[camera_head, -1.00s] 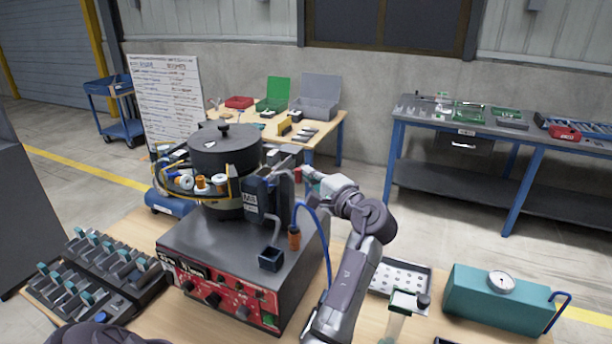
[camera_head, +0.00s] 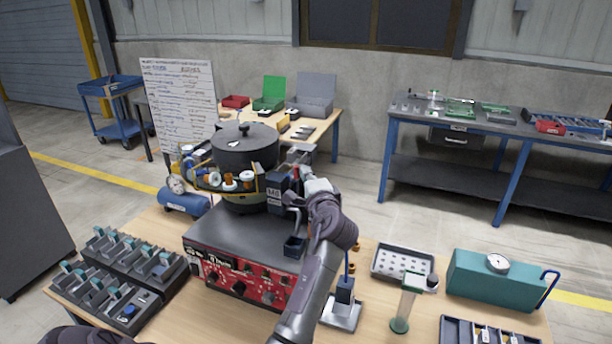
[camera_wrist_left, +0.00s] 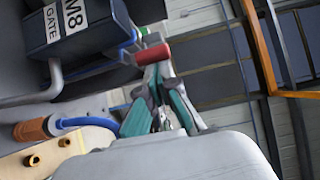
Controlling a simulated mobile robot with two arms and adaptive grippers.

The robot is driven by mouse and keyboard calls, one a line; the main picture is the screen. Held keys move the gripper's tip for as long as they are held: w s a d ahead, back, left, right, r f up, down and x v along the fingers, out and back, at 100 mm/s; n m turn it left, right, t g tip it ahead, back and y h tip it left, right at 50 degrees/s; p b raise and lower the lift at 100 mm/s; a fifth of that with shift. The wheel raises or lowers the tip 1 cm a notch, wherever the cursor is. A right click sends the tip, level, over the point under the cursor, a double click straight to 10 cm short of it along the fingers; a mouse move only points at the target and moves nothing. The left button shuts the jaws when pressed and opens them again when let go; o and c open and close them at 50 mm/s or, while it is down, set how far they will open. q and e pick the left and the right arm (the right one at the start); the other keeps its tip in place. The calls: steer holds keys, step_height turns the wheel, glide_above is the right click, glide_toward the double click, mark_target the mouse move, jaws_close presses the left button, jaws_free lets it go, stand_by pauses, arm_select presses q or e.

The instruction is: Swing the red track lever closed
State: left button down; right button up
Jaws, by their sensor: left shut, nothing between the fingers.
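The red lever grip (camera_wrist_left: 152,55) shows in the left wrist view, just beyond my fingertips, beside a green part. Whether the fingertips touch it I cannot tell. My left gripper (camera_wrist_left: 158,78) is shut and empty, with teal pads on its fingers. In the head view, my left gripper (camera_head: 306,176) is at the right side of the bowl feeder (camera_head: 245,150), mostly hidden by its own wrist. The dark box marked M8 GATE (camera_wrist_left: 75,22) is left of the fingers in the wrist view. My right gripper is not in view.
The red-fronted control box (camera_head: 235,278) carries the feeder. A small dark cup (camera_head: 294,247) sits close to my left arm. An orange hose fitting (camera_wrist_left: 33,129) and blue hose run near the gripper. A perforated tray (camera_head: 402,262) and teal case (camera_head: 490,287) stand to the right.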

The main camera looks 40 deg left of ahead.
arm_select(q)
steer(key=shift+s+a, duration=0.15)
steer(key=shift+a, duration=0.05)
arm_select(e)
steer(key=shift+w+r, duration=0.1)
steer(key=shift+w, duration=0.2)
